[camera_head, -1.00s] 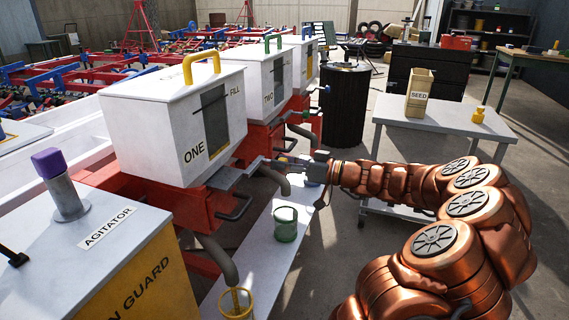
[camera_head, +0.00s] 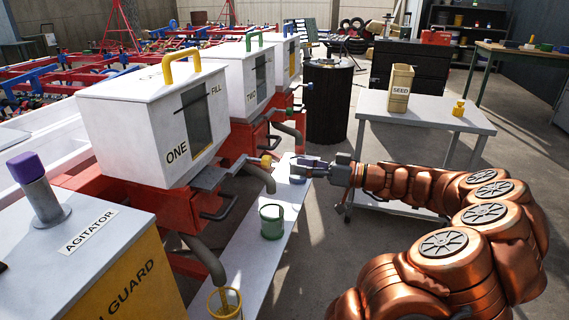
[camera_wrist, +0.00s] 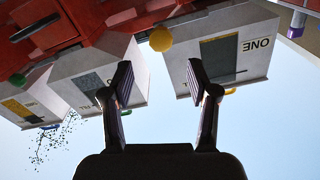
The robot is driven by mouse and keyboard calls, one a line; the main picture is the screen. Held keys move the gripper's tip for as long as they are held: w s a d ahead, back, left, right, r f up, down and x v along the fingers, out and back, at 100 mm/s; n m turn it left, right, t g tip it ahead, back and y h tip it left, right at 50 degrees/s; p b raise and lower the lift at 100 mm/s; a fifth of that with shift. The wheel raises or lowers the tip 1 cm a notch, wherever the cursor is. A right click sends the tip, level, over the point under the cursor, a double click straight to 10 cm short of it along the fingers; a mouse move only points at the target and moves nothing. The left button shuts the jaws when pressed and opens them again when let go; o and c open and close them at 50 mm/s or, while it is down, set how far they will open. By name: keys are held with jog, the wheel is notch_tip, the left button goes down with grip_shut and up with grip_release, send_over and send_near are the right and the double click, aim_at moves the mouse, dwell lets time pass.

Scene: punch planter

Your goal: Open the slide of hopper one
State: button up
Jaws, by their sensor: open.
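Hopper one (camera_head: 150,128) is a white box with a yellow top handle and the word ONE; it shows upside down in the wrist view (camera_wrist: 240,62). Beneath its front edge, a grey slide plate (camera_head: 212,178) sticks out towards a yellow knob (camera_head: 266,161). The knob also shows in the wrist view (camera_wrist: 160,39), beyond the fingertips and roughly between them. My gripper (camera_head: 297,168) is open and empty, to the right of the knob and apart from it. Its two spread fingers show in the wrist view (camera_wrist: 160,75). How far the slide is out I cannot tell.
Hopper two (camera_head: 243,80) and a third hopper (camera_head: 284,62) stand behind. A green cup (camera_head: 271,222) and a yellow one (camera_head: 225,303) stand along the white board (camera_head: 256,250) below. A grey table (camera_head: 440,112) with a SEED box (camera_head: 400,90) is behind my arm.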

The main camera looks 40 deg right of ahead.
jog(key=shift+v, duration=1.3)
